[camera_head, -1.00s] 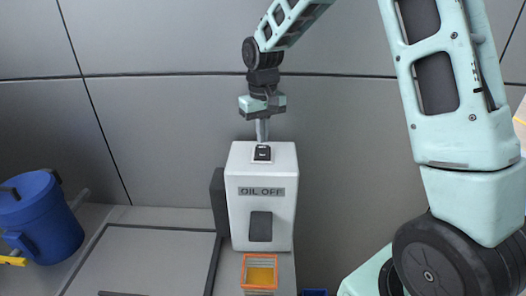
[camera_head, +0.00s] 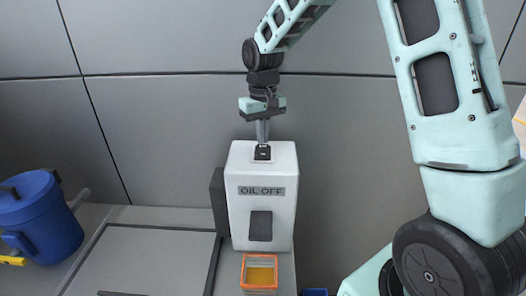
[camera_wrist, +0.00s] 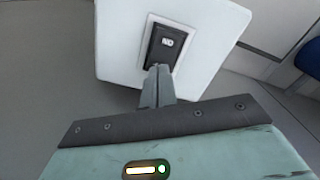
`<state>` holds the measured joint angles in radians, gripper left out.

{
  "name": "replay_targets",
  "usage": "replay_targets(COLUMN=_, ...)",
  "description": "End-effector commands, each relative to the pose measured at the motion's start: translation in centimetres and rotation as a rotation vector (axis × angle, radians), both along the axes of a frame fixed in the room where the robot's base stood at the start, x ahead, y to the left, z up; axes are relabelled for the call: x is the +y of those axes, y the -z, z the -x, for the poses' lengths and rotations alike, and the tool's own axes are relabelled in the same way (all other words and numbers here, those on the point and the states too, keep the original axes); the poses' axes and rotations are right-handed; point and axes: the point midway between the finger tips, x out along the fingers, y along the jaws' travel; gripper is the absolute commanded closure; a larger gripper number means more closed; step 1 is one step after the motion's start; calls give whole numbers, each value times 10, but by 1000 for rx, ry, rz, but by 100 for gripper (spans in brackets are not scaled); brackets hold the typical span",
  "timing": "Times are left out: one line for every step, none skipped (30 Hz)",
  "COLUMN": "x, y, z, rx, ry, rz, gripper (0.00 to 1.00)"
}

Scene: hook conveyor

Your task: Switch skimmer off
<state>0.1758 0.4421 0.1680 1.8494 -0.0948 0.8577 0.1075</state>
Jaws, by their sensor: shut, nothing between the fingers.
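The skimmer (camera_head: 263,208) is a white box with a label on its front reading "OIL OFF". A black rocker switch (camera_head: 262,153) sits on its top, and the wrist view shows the switch (camera_wrist: 166,45) in a pale frame with white lettering. My gripper (camera_head: 263,143) points straight down over the switch. In the wrist view its shut fingertips (camera_wrist: 158,70) are at the near end of the switch, very close or touching; I cannot tell which. Nothing is between the fingers.
An orange-rimmed container with yellow contents (camera_head: 261,286) stands below the skimmer's front. A blue bucket (camera_head: 40,218) stands at the left, beside a flat framed panel (camera_head: 150,262). A grey wall is close behind the skimmer.

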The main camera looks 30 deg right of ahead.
Motion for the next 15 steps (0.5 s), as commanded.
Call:
replay_targets(x=0, y=1, z=0, rx=0, ry=0, rz=0, gripper=100)
replay_targets(x=0, y=2, z=0, rx=0, ry=0, rz=0, gripper=100)
replay_targets(x=0, y=2, z=0, rx=0, ry=0, rz=0, gripper=100)
replay_targets(x=0, y=3, z=0, rx=0, ry=0, rz=0, gripper=100)
replay_targets(x=0, y=3, z=0, rx=0, ry=0, rz=0, gripper=100)
replay_targets(x=0, y=4, z=0, rx=0, ry=0, rz=0, gripper=100)
replay_targets(x=0, y=4, z=0, rx=0, ry=0, rz=0, gripper=100)
replay_targets(x=0, y=5, z=0, rx=0, ry=0, rz=0, gripper=100)
replay_targets(x=0, y=5, z=0, rx=0, ry=0, rz=0, gripper=100)
replay_targets(x=0, y=6, z=0, rx=0, ry=0, rz=0, gripper=100)
replay_targets(x=0, y=6, z=0, rx=0, ry=0, rz=0, gripper=100)
replay_targets(x=0, y=7, z=0, rx=0, ry=0, rz=0, gripper=100)
replay_targets(x=0, y=7, z=0, rx=0, ry=0, rz=0, gripper=100)
replay_targets(x=0, y=8, z=0, rx=0, ry=0, rz=0, gripper=100)
replay_targets(x=0, y=8, z=0, rx=0, ry=0, rz=0, gripper=100)
